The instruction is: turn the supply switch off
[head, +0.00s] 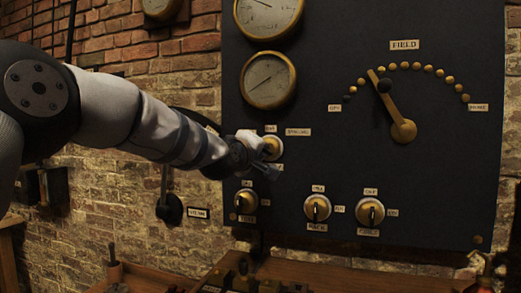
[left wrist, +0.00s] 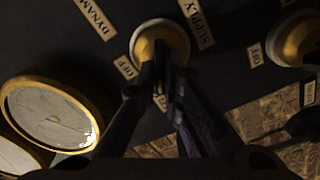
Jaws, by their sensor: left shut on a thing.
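A round brass switch on a pale base (head: 272,146) sits on the dark panel, below the gauges. It also shows in the left wrist view (left wrist: 176,34), with the labels SUPPLY (left wrist: 196,20) and OFF (left wrist: 125,67) beside it. My left gripper (head: 262,158) is at this switch, its fingers closed on the switch's handle; it also shows in the left wrist view (left wrist: 160,75). The fingers hide most of the handle, so its exact angle is unclear. My right gripper is not in view.
Three similar switches sit lower on the panel: left (head: 246,201), middle (head: 317,207) and right (head: 370,211). A FIELD lever (head: 391,107) is at upper right. Gauges (head: 269,80) hang above. A dark wall lever (head: 168,208) stands left of the panel. A wooden bench (head: 150,278) is below.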

